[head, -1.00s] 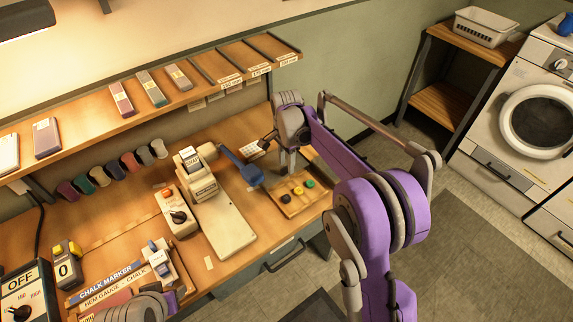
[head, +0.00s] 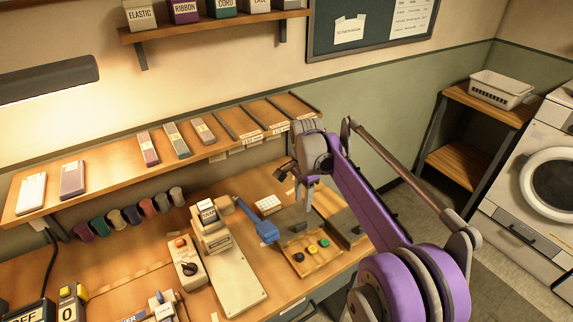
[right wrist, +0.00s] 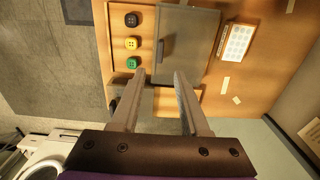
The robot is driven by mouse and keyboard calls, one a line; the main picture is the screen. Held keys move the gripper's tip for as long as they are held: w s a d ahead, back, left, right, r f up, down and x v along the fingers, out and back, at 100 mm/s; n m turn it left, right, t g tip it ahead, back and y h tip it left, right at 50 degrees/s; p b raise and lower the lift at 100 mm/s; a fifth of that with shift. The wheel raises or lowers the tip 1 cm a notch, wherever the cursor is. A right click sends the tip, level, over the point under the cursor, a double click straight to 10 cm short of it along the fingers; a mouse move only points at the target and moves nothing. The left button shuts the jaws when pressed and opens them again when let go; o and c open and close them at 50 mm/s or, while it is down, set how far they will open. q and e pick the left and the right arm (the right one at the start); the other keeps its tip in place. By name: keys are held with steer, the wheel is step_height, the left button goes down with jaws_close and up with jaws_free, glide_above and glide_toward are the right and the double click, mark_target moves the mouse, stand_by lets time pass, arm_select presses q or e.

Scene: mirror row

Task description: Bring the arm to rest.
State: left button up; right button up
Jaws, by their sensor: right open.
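My right arm is purple and grey and reaches over the right end of the workbench. Its gripper (head: 304,190) points down above the bench, behind the wooden button tray (head: 292,262). In the right wrist view the two fingers of the right gripper (right wrist: 160,78) stand apart with nothing between them. Beyond the fingertips lies a grey panel with a dark handle (right wrist: 185,45). My left gripper does not show.
A blue-handled tool (head: 258,222) and a pale sewing device (head: 235,275) stand left of the tray. A wooden shelf (head: 110,180) runs behind the bench. A rack with a white basket (head: 500,90) and a washing machine (head: 540,180) stand at right, with open floor before them.

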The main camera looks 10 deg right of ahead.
steer(key=s+r+n+t, duration=0.25)
steer(key=s+n, duration=0.45)
steer(key=s, duration=0.9)
steer(key=s+f+n+t, duration=0.3)
steer(key=s+f+n, duration=0.4)
steer(key=s, duration=0.7)
steer(key=shift+s+a+f, duration=0.25)
steer(key=shift+a+f, duration=0.1)
steer(key=shift+f, duration=0.35)
